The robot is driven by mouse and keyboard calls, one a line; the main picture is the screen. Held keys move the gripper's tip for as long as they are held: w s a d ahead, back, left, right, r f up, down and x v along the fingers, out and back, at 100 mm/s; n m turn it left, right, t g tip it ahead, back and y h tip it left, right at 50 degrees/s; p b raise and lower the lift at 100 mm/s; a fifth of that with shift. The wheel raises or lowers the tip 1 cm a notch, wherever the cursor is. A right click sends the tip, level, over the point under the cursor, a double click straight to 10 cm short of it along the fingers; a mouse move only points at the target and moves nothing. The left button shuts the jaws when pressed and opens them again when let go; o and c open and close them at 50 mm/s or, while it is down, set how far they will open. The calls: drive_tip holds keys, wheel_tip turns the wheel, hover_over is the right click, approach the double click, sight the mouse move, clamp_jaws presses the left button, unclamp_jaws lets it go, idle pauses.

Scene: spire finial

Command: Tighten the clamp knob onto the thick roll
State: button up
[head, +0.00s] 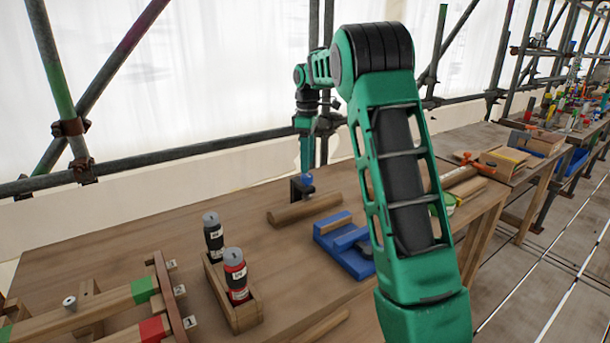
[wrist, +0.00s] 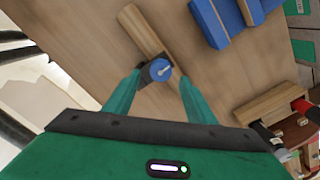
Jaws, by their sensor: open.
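A blue clamp knob (wrist: 160,70) with a pale mark sits on a small dark clamp body (wrist: 146,80) in the wrist view. The clamp is at a brown wooden roll (wrist: 146,32); I take this for the thick roll, which also lies on the bench in the head view (head: 306,208). The knob (head: 307,178) stands above the dark clamp body (head: 298,190) there. My gripper (wrist: 160,78) is open, one green finger on each side of the knob. Whether the fingertips touch it I cannot tell. In the head view my gripper is above the knob, partly hidden.
A blue cradle (head: 342,262) lies right of the roll. A wooden tray (head: 240,312) with black (head: 213,238) and red (head: 236,277) bottles stands in front left. Wooden rails (head: 110,298) are further left. Scaffold poles (head: 150,160) run behind. Bare bench lies left of the roll.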

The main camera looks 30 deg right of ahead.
sight(307, 175)
drive_tip(key=shift+f, duration=2.5)
drive_tip(key=c, duration=1)
